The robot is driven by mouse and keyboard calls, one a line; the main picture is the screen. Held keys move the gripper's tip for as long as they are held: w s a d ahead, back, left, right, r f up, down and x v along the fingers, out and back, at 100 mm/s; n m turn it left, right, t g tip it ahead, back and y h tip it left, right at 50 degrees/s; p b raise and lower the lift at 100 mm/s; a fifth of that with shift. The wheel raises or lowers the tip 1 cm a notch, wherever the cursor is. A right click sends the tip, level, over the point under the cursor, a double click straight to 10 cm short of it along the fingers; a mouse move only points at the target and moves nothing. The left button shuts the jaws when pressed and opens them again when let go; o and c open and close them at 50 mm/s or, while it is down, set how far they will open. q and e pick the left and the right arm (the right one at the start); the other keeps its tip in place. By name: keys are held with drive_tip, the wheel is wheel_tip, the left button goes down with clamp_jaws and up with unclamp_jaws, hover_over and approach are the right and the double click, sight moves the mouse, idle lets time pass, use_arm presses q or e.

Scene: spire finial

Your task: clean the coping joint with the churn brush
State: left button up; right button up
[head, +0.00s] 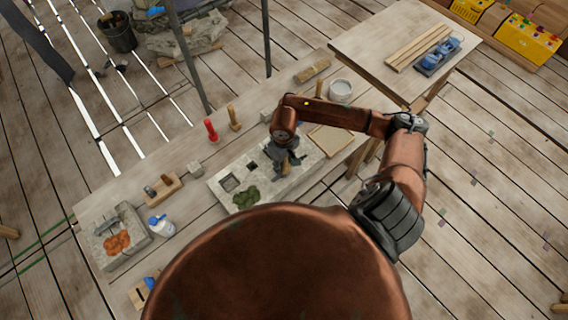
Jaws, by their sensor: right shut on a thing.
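The coping (298,179) is a pale grey stone slab lying on the wooden bench. It has dark square recesses, and a clump of green moss (246,197) sits at its near left end. My right gripper (288,167) is over the right half of the slab, pointing down, shut on a small brown, wooden-looking piece (286,168), which seems to be the churn brush. The gripper hides most of it, and I cannot tell whether its lower end touches the stone. The joint itself is not clearly visible. My left gripper is not in view.
A red-handled tool (211,130) and a wooden-handled one (234,118) stand behind the slab. A white bucket (341,91) and a framed board (330,139) lie to the right. A white bottle (161,226) and a stone block with orange material (118,243) are at left.

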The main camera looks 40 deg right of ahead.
drive_tip(key=shift+d, duration=0.15)
drive_tip(key=shift+d+f+b, duration=0.1)
drive_tip(key=shift+d+b, duration=0.6)
drive_tip(key=shift+d, duration=0.5)
drive_tip(key=shift+w+d+b, duration=0.2)
drive_tip(key=shift+d+b, duration=0.45)
drive_tip(key=shift+d, duration=1.1)
drive_tip(key=shift+w+d+r+b, duration=0.1)
drive_tip(key=shift+d+b, duration=0.2)
drive_tip(key=shift+d, duration=0.45)
drive_tip(key=shift+w+d+r+b, duration=0.1)
drive_tip(key=shift+d+b, duration=0.2)
drive_tip(key=shift+d, duration=0.4)
drive_tip(key=shift+d, duration=0.1)
drive_tip(key=shift+d+f+b, duration=0.1)
drive_tip(key=shift+d+b, duration=0.45)
drive_tip(key=shift+d, duration=0.8)
drive_tip(key=shift+w, duration=0.1)
